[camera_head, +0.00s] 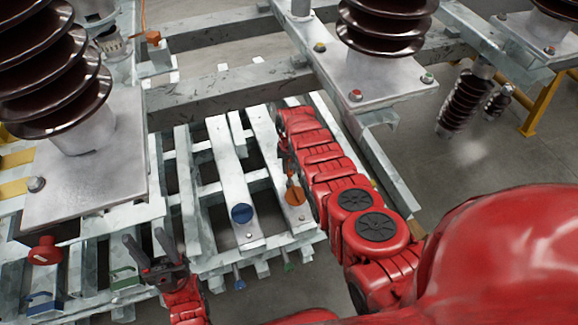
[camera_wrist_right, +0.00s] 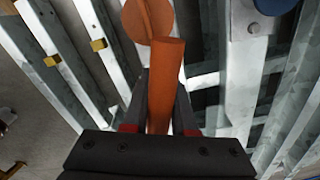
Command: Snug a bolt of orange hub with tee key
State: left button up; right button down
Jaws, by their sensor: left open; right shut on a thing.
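An orange disc (camera_head: 294,196), apparently the orange hub, lies on a pale metal slat beside a blue disc (camera_head: 242,213). My right arm reaches over the frame from the right; its gripper is mostly hidden in the head view. In the right wrist view, the right gripper (camera_wrist_right: 159,95) is shut on an orange bar (camera_wrist_right: 167,75). The orange disc (camera_wrist_right: 138,20) shows just beyond that bar. I cannot tell whether the bar touches the disc or is the tee key. No separate bolt on the hub is clear. My left gripper (camera_head: 147,241) is open and empty at lower left.
Ribbed brown insulators (camera_head: 383,25) stand on metal plates with coloured bolts, including a red one (camera_head: 355,95). A red knob (camera_head: 45,250) is at far left. Metal beams and slats have gaps between them. Bare floor (camera_head: 450,160) shows at right.

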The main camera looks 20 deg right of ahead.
jog(key=r+n, duration=0.1)
jog(key=n, duration=0.3)
jog(key=r+n+p, duration=0.1)
jog(key=n, duration=0.4)
jog(key=r+n+p, duration=0.1)
jog(key=n, duration=0.3)
jog(key=shift+w+d+n, duration=0.15)
jog(key=shift+d+n, duration=0.1)
jog(key=shift+n, duration=0.15)
jog(key=shift+r+n+p, duration=0.35)
jog(key=shift+r+n, duration=0.1)
jog(key=shift+n, duration=0.45)
jog(key=shift+f+b, duration=0.45)
jog(key=shift+b, duration=0.05)
jog(key=shift+d+f+b, duration=0.1)
jog(key=shift+f+b, duration=1.15)
jog(key=shift+f, duration=0.1)
jog(key=shift+f+b, duration=1.2)
jog(key=shift+f, duration=0.05)
